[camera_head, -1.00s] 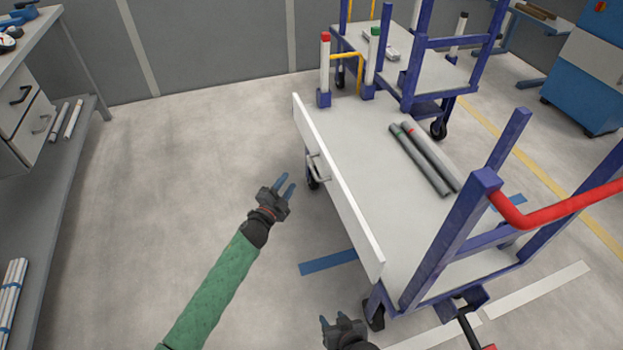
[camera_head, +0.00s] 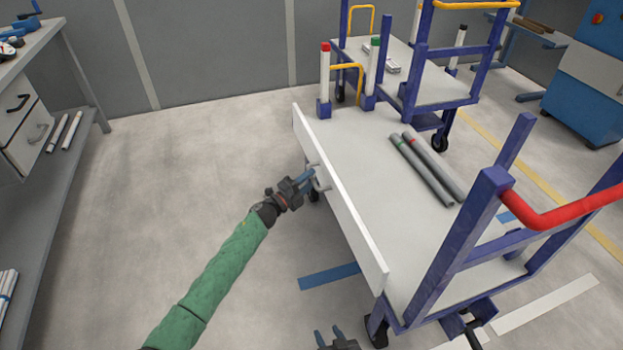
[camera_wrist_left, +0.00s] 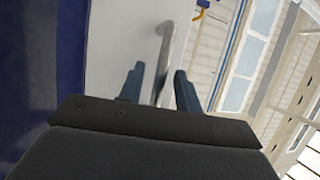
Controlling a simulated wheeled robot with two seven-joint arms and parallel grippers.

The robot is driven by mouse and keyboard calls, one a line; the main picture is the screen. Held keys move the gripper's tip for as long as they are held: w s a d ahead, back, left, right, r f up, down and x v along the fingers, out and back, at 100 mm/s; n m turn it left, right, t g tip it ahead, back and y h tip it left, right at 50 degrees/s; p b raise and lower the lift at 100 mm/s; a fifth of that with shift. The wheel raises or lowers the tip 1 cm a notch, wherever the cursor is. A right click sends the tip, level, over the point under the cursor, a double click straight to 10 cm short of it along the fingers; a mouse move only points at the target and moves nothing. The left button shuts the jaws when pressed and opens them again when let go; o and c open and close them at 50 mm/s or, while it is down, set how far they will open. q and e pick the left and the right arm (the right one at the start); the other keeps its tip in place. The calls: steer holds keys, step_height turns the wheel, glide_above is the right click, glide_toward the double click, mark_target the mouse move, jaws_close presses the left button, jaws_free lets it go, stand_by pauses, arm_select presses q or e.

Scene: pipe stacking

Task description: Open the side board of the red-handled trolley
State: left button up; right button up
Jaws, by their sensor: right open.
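The red-handled trolley has a blue frame, a pale deck (camera_head: 375,170) and a red push handle (camera_head: 560,213). Its white side board (camera_head: 345,215) stands upright along the deck's left edge. A grey pull handle (camera_head: 322,180) is on the board's outer face. My left gripper (camera_head: 307,181) is at this handle with its fingers apart. In the left wrist view the handle (camera_wrist_left: 163,50) shows between the open fingertips (camera_wrist_left: 157,82); contact cannot be told. My right gripper (camera_head: 329,334) is open and empty at the bottom edge, near the trolley's front wheel.
Two grey pipes (camera_head: 428,168) lie on the deck. A second trolley with yellow handles (camera_head: 462,5) stands behind. A workbench with drawers (camera_head: 28,130) is at the left. The floor left of the board is clear.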

arm_select(q)
steer(key=shift+w+d+r, duration=0.1)
steer(key=shift+w+d, duration=0.25)
steer(key=shift+d, duration=0.05)
jaws_close()
